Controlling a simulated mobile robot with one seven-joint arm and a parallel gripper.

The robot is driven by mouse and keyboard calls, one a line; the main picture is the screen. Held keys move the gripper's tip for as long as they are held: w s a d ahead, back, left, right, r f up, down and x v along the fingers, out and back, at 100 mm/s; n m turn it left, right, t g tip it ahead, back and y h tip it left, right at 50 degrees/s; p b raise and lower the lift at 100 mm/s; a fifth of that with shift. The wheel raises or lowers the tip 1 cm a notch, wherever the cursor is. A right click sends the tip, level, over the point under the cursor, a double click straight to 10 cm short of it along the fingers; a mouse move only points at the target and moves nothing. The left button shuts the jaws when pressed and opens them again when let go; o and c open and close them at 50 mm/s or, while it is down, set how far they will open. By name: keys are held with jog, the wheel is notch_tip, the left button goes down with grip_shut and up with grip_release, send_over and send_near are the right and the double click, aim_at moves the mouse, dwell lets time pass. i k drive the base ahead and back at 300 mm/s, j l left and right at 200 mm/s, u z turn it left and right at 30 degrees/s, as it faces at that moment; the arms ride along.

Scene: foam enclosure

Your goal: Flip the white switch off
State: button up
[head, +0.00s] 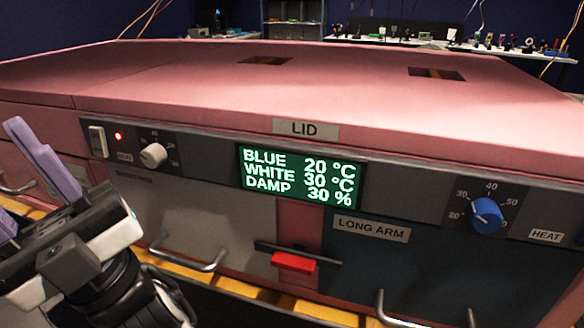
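The white switch (97,141) is a small rocker on the dark control strip at the left of the pink enclosure's front. A small red light (118,136) glows just to its right. My gripper (14,172) is at the left edge of the head view, left of and below the switch, and apart from it in the picture. Its two pale purple fingers are spread with a gap between them. No object shows between them. Part of the gripper is cut off by the picture edge.
A white knob (153,155) sits right of the switch. A green-lit display (301,176) reads blue 20 °C, white 30 °C, damp 30 %. Farther right is a blue knob (487,215). Below are a red handle (293,262) and metal drawer handles (188,263) that stick out.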

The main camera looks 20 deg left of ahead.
aim_at(97, 134)
jog(key=u, duration=1.3)
jog(key=i+l, duration=0.1)
jog(key=l, duration=0.6)
